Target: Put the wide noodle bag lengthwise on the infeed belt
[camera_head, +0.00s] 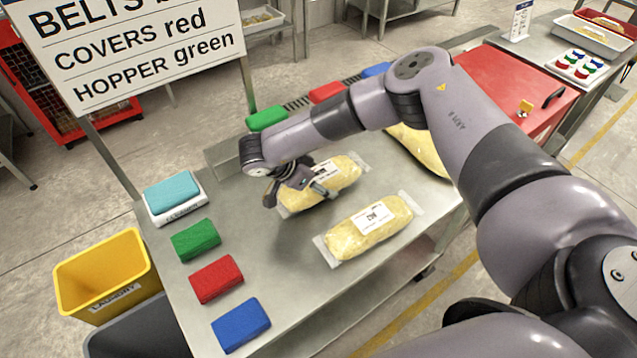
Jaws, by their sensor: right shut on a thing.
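My right gripper (306,184) is shut on a clear bag of pale yellow noodles (344,171) with a white label. It grips the bag near its left part, at or just above the steel table; I cannot tell if they touch. A second, similar noodle bag (376,231) lies on the table, nearer to me and to the right. A larger yellow bag or pile (425,150) shows partly behind my right arm. Label text is too small to tell which bag is the wide one. I cannot make out the infeed belt for certain. My left gripper is not in view.
The steel table (285,262) has green (195,240), red (216,279) and blue (241,325) blocks along its left side, and a teal one (172,190) on a white holder. A sign (130,50) stands at the back left. A yellow bin (103,275) stands left of the table.

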